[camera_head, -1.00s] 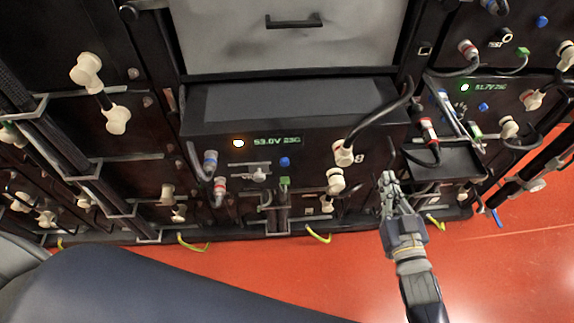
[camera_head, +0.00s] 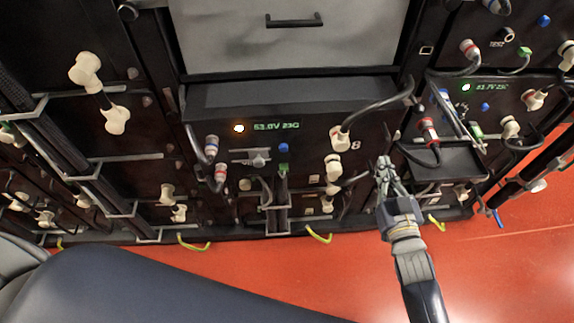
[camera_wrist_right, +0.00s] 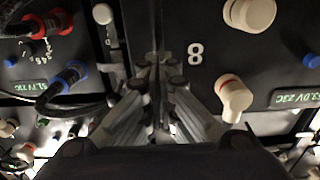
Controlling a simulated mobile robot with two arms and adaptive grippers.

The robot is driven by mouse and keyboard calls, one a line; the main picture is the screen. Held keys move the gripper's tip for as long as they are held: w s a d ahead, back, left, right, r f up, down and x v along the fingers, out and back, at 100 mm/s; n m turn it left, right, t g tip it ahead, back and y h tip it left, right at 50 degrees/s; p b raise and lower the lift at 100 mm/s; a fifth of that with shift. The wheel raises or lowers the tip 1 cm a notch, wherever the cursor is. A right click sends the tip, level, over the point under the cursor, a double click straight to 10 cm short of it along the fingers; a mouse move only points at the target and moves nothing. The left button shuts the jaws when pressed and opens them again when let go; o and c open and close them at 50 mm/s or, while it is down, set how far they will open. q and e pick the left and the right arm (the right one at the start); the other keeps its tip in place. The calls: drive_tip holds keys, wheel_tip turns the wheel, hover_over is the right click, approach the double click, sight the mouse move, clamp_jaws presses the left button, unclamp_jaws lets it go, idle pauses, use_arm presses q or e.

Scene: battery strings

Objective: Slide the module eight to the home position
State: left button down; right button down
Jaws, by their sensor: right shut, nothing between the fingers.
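Module eight (camera_head: 310,150) is a dark box with a lit 53.0V 23C display, a white 8 at its right and cable plugs on its front. Part of its top face shows, so its front stands out from the rack. The fingertips (camera_wrist_right: 153,62) look against or very near the front; contact is unclear. My left gripper is not in view.
A grey drawer panel (camera_head: 290,40) with a black handle is above. A neighbouring module (camera_head: 500,98) with a green light is at the right. A black cable (camera_head: 375,115) loops near the gripper. A dark shelf (camera_head: 450,163) is right of it. Red floor (camera_head: 520,240) lies in front.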

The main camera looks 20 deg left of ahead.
sight(375, 143)
drive_tip(key=shift+r+b+x, duration=0.2)
drive_tip(key=shift+b+x, duration=0.35)
drive_tip(key=shift+x, duration=2.65)
drive_tip(key=shift+b+x, duration=0.7)
drive_tip(key=shift+x, duration=1.6)
drive_tip(key=shift+s+d+f+p, duration=0.1)
drive_tip(key=shift+s+d+p, duration=0.15)
drive_tip(key=shift+s+p, duration=0.35)
drive_tip(key=p+v, duration=0.2)
drive_tip(key=v, duration=0.2)
drive_tip(key=shift+s, duration=0.2)
drive_tip(key=shift+p+v, duration=0.45)
drive_tip(key=shift+v, duration=0.7)
drive_tip(key=shift+d+f, duration=0.1)
